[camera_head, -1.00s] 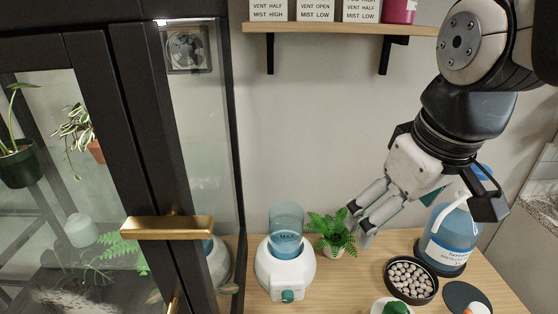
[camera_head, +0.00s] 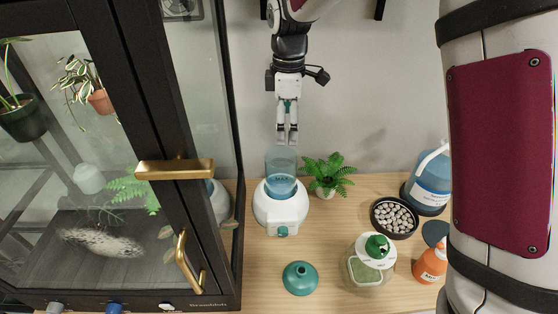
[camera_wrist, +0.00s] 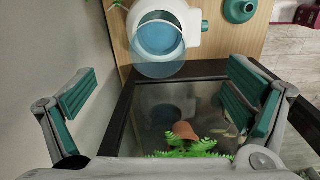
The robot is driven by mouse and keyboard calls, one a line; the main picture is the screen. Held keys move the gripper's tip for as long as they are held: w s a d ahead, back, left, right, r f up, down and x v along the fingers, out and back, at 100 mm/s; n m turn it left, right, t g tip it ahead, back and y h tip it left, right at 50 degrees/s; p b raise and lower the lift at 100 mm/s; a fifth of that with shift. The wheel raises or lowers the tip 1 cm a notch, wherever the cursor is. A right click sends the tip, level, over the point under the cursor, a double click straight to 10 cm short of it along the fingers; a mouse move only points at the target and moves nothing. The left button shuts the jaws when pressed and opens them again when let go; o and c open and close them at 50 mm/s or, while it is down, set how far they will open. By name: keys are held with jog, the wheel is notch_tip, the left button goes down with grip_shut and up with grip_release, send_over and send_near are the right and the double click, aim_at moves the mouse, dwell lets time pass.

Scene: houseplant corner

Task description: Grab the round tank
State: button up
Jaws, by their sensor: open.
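The round tank (camera_head: 281,172) is a clear cylinder with blue liquid, seated in the top of a white rounded base (camera_head: 280,210) on the wooden table, beside the cabinet. In the wrist view the tank (camera_wrist: 158,60) shows at the top centre, beyond the fingers, with the white base around it. My gripper (camera_head: 287,140) hangs fingers-down just above the tank in the head view. In the wrist view its two green-padded fingers (camera_wrist: 165,112) are wide apart with nothing between them. Whether the fingertips touch the tank's rim cannot be told.
A black-framed glass cabinet (camera_head: 140,150) with brass handles stands close on the left. Right of the base are a small fern (camera_head: 328,172), a dish of pebbles (camera_head: 394,217), a jar (camera_head: 369,264), a blue jug (camera_head: 428,180) and an orange bottle (camera_head: 431,264). A teal cap (camera_head: 300,278) lies in front.

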jog(key=a+f, duration=0.1)
jog(key=f, duration=0.1)
jog(key=p, duration=0.1)
send_near(281, 166)
jog(key=shift+n, duration=0.4)
jog(key=s, duration=0.1)
jog(key=s+f, duration=0.1)
jog(key=s, duration=0.1)
jog(key=shift+s+a+f, duration=0.1)
jog(key=shift+s+f, duration=0.2)
jog(key=shift+s, duration=0.05)
notch_tip(281, 166, down, 4)
jog(key=shift+s+f+p, duration=0.15)
jog(key=shift+f+p, duration=0.05)
jog(key=shift+p, duration=0.7)
jog(key=shift+f, duration=0.55)
jog(key=c, duration=1.4)
